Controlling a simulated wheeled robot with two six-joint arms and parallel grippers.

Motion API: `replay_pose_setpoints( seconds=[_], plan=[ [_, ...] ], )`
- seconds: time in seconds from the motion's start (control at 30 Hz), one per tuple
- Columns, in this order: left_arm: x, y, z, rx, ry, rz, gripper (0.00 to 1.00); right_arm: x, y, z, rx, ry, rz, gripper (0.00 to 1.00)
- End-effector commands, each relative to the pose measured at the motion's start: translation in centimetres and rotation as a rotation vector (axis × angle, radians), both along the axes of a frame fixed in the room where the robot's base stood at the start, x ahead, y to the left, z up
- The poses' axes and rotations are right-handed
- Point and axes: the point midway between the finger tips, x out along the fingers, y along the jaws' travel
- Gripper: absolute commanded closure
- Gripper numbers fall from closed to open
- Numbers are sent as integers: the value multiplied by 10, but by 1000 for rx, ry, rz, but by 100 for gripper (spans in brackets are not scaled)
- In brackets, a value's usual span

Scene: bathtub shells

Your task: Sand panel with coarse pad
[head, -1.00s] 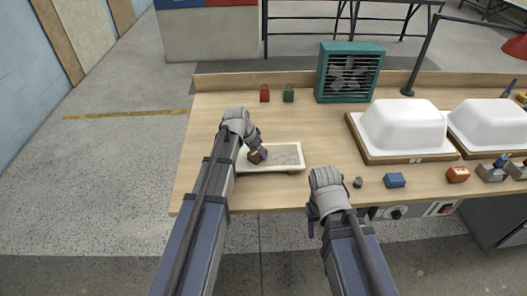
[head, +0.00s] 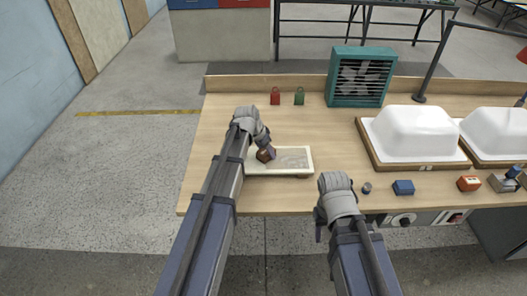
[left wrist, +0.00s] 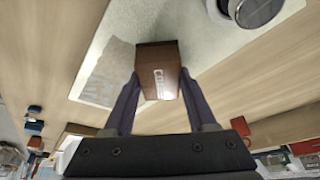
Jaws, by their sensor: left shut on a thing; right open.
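My left gripper (head: 264,146) is shut on a brown block with pale lettering, the coarse pad (head: 266,155). The left wrist view shows the pad (left wrist: 158,66) between the two fingers, over the panel. The panel (head: 280,172) is a flat cream board lying near the table's front edge. A grey, rough-looking patch (head: 293,159) covers its right part; it also shows in the left wrist view (left wrist: 106,72). The pad is over the panel's left part; I cannot tell whether it touches. My right gripper (head: 320,234) is open and empty at the front edge, right of the panel.
Blue (head: 403,187) and orange (head: 469,183) blocks and a small dark knob (head: 367,187) stand at the front right. White tub shells (head: 416,128) on wooden bases, a teal fan (head: 360,76), and red (head: 275,96) and green (head: 299,96) weights stand behind.

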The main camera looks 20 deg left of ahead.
Motion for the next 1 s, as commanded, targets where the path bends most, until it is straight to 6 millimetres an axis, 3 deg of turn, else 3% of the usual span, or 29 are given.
replay_pose_setpoints(
  seconds=[0.23, 0.57, 1.0],
  plan=[
    [6, -21, -2, 0, -1, -2, 87, 0, 0, -2, 0, 0, 0, 50],
    [8, -28, -2, -1, 0, -3, 87, 0, 0, -2, 0, 0, 0, 50],
    [16, -57, 0, -1, 1, -2, 87, 0, 0, 0, 0, 0, 0, 50]
  ],
)
